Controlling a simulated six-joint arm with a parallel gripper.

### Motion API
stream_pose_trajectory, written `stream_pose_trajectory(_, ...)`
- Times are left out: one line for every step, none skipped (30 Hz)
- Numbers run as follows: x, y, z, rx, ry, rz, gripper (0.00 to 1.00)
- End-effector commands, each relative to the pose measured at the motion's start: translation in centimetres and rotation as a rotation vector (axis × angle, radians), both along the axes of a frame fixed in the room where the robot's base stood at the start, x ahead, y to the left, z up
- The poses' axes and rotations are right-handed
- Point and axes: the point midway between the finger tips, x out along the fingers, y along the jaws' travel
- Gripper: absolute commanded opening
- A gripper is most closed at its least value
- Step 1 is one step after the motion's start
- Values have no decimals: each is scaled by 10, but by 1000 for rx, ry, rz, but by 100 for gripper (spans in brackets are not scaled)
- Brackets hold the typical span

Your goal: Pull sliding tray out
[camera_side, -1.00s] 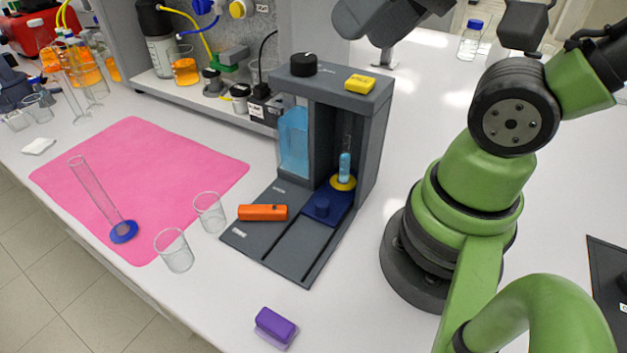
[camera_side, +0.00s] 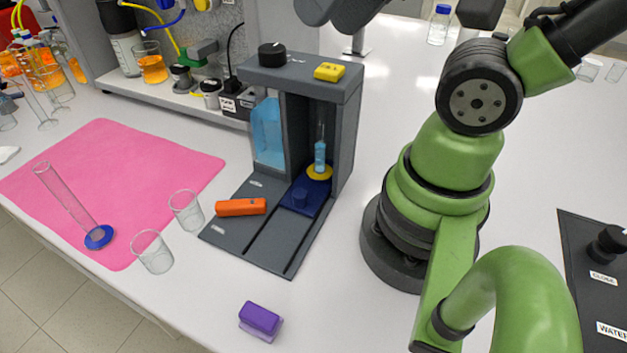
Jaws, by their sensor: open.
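The sliding tray (camera_side: 312,208) is a dark blue plate with a small round blue knob (camera_side: 299,195). It lies in the track of the grey rig (camera_side: 349,139), partly inside the rig's opening, with its front end on the open base. A slim clear tube with blue liquid (camera_side: 320,156) stands upright on a yellow disc (camera_side: 319,172) at the tray's back. The rig's grey walls frame the back of the tray. My gripper's fingers are not in the picture; dark parts at the top edge are cut off.
An orange block (camera_side: 241,207) lies on the rig's base left of the tray. Two empty beakers (camera_side: 153,253) (camera_side: 187,211) stand left of the rig. A purple block (camera_side: 261,319) lies in front. The track's front is clear.

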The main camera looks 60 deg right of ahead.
Motion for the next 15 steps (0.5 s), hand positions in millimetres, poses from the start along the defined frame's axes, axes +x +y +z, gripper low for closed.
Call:
stream_pose_trajectory(0,0,0,0,0,0,49)
stream_pose_trajectory(0,0,0,0,0,0,49)
stream_pose_trajectory(0,0,0,0,0,0,49)
stream_pose_trajectory(0,0,0,0,0,0,49)
stream_pose_trajectory(0,0,0,0,0,0,49)
stream_pose_trajectory(0,0,0,0,0,0,49)
stream_pose_trajectory(0,0,0,0,0,0,49)
stream_pose_trajectory(0,0,0,0,0,0,51)
stream_pose_trajectory(0,0,0,0,1,1,52)
stream_pose_trajectory(1,0,0,-3,4,4,52)
stream_pose_trajectory(1,0,-1,-7,9,9,52)
stream_pose_trajectory(4,0,-2,-18,24,21,52)
stream_pose_trajectory(6,0,-3,-28,38,34,52)
stream_pose_trajectory(8,0,-6,-42,58,50,52)
stream_pose_trajectory(13,0,-9,-68,90,80,52)
